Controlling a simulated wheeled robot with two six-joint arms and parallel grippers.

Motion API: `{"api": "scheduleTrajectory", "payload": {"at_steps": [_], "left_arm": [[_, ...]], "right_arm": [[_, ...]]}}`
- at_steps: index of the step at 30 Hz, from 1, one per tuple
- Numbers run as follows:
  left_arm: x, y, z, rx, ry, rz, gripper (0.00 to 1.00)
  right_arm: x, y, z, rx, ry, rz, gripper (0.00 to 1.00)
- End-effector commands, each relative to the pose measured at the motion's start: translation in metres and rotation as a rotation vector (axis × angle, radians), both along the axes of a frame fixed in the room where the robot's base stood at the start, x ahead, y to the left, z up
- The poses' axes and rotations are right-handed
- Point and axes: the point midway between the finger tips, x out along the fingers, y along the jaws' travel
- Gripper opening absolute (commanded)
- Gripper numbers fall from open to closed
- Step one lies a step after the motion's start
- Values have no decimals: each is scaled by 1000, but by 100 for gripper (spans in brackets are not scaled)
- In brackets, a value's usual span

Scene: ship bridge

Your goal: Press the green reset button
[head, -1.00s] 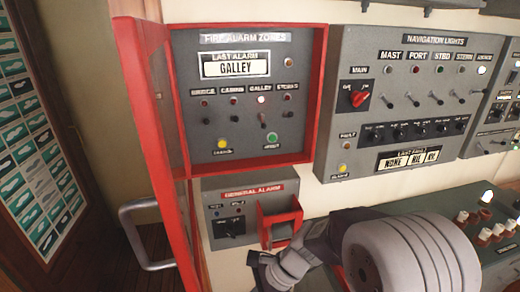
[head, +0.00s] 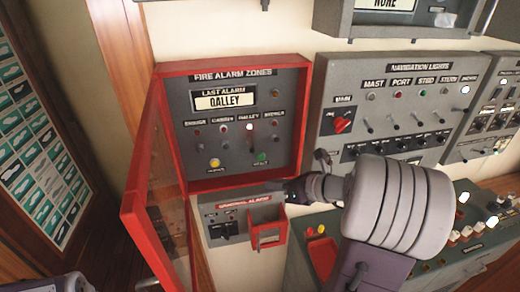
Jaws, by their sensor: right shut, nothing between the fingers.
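The green reset button (head: 261,158) sits at the lower right of the fire alarm zones panel (head: 205,135), inside a red-framed box whose door (head: 150,185) stands open to the left. A yellow button (head: 214,163) is at the panel's lower left. The galley lamp (head: 249,127) glows bright; the other zone lamps look dim. My right gripper (head: 284,188) is shut and empty, pointing left just below the box's lower edge, in front of the general alarm panel (head: 213,211). It appears apart from the green button, below and right of it. My left gripper is not in view.
The navigation lights panel (head: 400,110) is right of the box, with a red main knob (head: 342,126). A red flap cover (head: 267,236) is on the general alarm panel below my gripper. A console (head: 325,225) with buttons is at lower right.

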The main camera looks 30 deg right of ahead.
Motion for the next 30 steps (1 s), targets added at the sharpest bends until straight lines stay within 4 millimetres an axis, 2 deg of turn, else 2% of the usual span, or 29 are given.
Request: {"api": "scheduleTrajectory", "payload": {"at_steps": [9,13,24,30], "left_arm": [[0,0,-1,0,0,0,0],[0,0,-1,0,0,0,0],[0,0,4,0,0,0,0],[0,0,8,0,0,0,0]], "right_arm": [[0,-1,-1,-1,1,-1,0],[7,-2,-1,-1,2,0,0],[59,-14,0,-1,1,3,0],[79,-19,0,-1,1,2,0]]}}
